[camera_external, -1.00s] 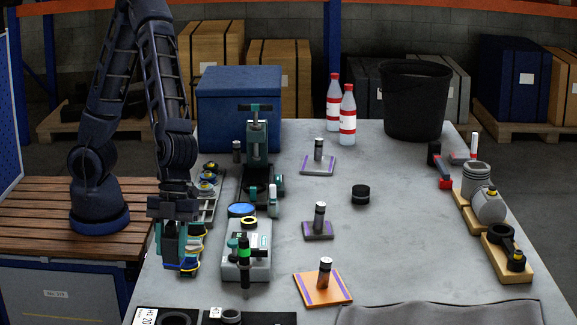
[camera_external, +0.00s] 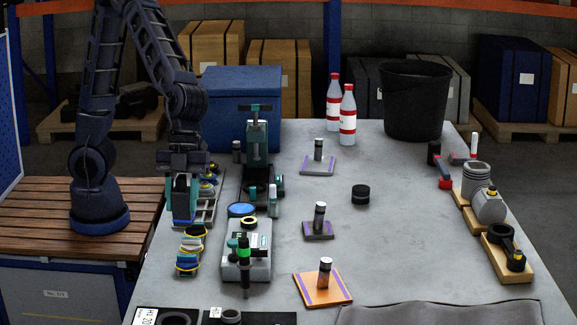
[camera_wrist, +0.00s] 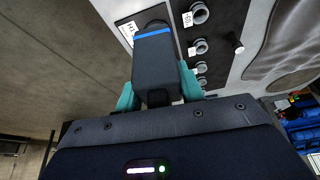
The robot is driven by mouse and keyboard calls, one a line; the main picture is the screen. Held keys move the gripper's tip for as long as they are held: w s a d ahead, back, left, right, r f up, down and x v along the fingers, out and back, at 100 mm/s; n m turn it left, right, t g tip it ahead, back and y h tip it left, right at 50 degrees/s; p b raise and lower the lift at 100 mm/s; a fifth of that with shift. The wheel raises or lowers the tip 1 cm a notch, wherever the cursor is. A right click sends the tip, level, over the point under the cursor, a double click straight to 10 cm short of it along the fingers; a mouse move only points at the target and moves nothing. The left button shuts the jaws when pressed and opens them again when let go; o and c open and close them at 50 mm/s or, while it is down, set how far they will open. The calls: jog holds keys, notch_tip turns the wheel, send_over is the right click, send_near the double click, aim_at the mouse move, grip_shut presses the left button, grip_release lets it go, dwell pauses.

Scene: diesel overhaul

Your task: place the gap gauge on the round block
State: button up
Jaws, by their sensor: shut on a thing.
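My gripper (camera_external: 183,205) is raised at the left side of the table, in front of the narrow rack. In the wrist view its teal fingers (camera_wrist: 158,88) are shut on a dark grey block-shaped thing with a blue stripe, which I take to be the gap gauge (camera_wrist: 154,62). In the external view the fingers mostly hide what they hold. A short black round block (camera_external: 360,194) stands upright on the bare middle of the table, well to the right of my gripper, with nothing on it.
Between them stand a green-and-grey press (camera_external: 256,165), a grey device with a green-banded rod (camera_external: 247,262) and small plates with posts (camera_external: 318,230). Yellow-and-blue ringed parts (camera_external: 190,250) lie below my gripper. The table around the round block is clear.

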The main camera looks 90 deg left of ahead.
jog(key=w+a+r+n+t, duration=0.15)
jog(key=w+a, duration=0.25)
jog(key=w, duration=0.4)
jog(key=w+a+n, duration=0.3)
jog(key=w+a, duration=0.1)
jog(key=w, duration=0.4)
notch_tip(320, 180, up, 2)
jog(key=n+t+y, duration=0.3)
jog(key=n+y, duration=0.1)
jog(key=n, duration=1.1)
send_over(364, 187)
jog(key=shift+t, duration=0.25)
notch_tip(364, 187, down, 19)
jog(key=shift+s+d, duration=0.1)
jog(key=shift+d, duration=0.05)
jog(key=shift+f, duration=0.15)
jog(key=o, duration=1.2)
jog(key=shift+o, duration=0.2)
